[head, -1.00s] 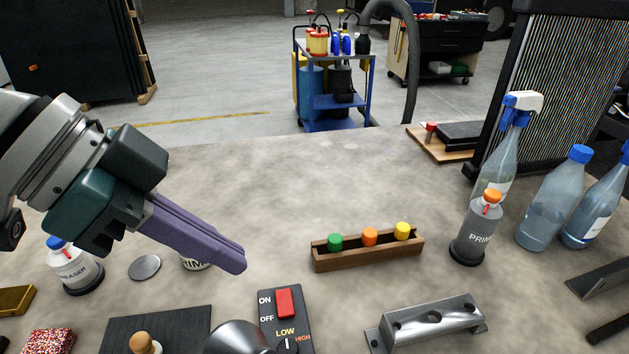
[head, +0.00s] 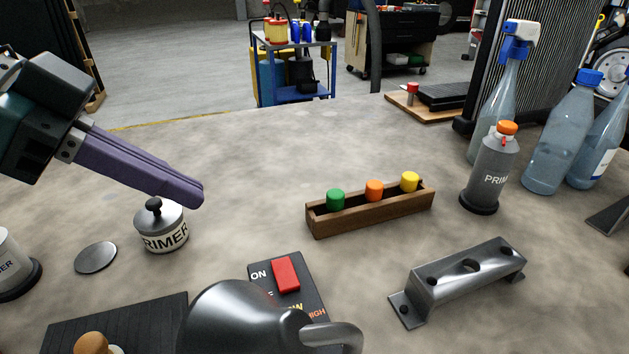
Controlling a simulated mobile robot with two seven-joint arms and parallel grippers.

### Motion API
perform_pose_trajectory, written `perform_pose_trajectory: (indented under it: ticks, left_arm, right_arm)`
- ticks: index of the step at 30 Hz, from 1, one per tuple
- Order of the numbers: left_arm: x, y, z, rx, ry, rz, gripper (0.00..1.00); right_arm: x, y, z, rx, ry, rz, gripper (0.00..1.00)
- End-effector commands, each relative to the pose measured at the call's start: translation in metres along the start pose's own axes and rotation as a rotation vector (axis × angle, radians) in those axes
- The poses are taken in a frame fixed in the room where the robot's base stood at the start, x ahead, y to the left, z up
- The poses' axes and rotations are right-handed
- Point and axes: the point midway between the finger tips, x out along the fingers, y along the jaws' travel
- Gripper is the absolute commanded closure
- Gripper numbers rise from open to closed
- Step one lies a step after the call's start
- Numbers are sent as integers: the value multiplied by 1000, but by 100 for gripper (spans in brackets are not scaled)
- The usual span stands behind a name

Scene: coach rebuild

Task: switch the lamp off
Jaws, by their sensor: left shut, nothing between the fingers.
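A dark switch box (head: 312,284) lies on the bench at the lower middle of the head view. It has a red rocker (head: 286,274) with ON printed beside its far end; which end is pressed I cannot tell. A grey metal dome with a curved arm, perhaps the lamp (head: 235,325), covers the OFF label and part of the LOW and HIGH labels. No glow shows on it. My left gripper (head: 195,195) is shut and empty, its purple fingers above the bench, left of and beyond the box, apart from it. My right gripper is out of view.
A primer tin (head: 162,228) stands just below my left fingertips, with a metal disc (head: 96,257) beside it. A wooden rack with coloured caps (head: 370,209) and a metal bracket (head: 465,278) stand right of the box. Bottles (head: 490,175) stand at the right.

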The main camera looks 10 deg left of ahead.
Motion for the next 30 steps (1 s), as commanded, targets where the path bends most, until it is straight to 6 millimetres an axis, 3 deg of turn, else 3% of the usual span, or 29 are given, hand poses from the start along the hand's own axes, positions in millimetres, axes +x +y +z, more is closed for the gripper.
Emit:
perform_pose_trajectory:
  ticks: [5, 16, 22, 30]
  left_arm:
    - [22, 0, -1, -2, 5, 2, 100]
    - [100, 1, 0, -3, 2, 3, 100]
    - [120, 0, 22, -4, -1, 1, 100]
    - [126, 0, 29, 0, -1, 0, 100]
  right_arm:
    - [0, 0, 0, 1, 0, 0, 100]
    - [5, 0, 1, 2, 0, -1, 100]
    - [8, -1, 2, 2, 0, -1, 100]
    - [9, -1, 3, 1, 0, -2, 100]
